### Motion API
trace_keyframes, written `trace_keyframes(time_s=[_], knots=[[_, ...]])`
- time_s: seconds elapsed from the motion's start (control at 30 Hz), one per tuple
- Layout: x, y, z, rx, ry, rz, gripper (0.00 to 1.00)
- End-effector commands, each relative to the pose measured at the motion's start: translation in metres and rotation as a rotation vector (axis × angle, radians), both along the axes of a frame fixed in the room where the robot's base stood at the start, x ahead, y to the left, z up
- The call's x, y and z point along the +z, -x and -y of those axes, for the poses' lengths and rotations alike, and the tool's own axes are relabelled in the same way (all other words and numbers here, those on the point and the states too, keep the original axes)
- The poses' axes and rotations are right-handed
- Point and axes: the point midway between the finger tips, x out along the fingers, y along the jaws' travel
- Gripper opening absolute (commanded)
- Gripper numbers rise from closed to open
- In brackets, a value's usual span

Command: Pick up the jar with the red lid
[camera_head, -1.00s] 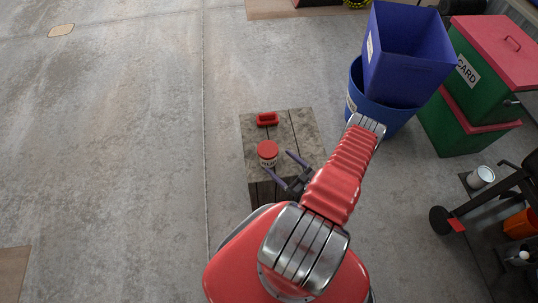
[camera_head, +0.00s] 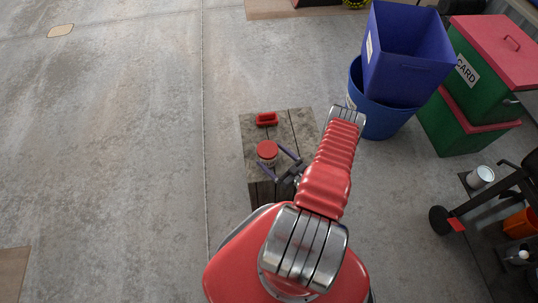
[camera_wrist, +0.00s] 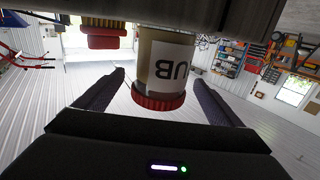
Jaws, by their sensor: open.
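The jar with the red lid (camera_head: 267,150) stands upright on a small wooden crate or table (camera_head: 287,124). In the wrist view, which is upside down, the jar (camera_wrist: 164,62) shows a pale label with dark letters and its red lid. My gripper (camera_head: 271,157) is open, with one finger on each side of the jar. In the wrist view the jar lies between the two fingers, with a visible gap on either side. The hidden far side of the jar leaves contact there unclear.
A red object (camera_head: 266,119) lies behind the jar on the same wooden top. Blue bins (camera_head: 405,55) and green boxes with red lids (camera_head: 465,120) stand to the right. A black cart (camera_head: 495,205) is at the far right.

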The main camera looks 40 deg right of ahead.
Motion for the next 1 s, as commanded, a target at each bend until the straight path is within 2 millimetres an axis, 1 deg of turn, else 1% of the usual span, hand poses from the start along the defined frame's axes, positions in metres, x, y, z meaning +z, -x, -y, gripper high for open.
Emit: trace_keyframes(time_s=[0.03, 0.13, 0.3, 0.9, 1.0], knots=[[0.000, -0.007, -0.002, 0.005, 0.001, 0.000, 0.89], [0.001, -0.018, -0.003, 0.005, 0.001, 0.000, 0.89], [0.001, -0.032, -0.002, 0.002, 0.001, 0.000, 0.89], [0.001, -0.034, -0.002, 0.001, 0.000, 0.000, 0.89], [0.001, -0.034, -0.002, 0.001, 0.000, 0.000, 0.82]])
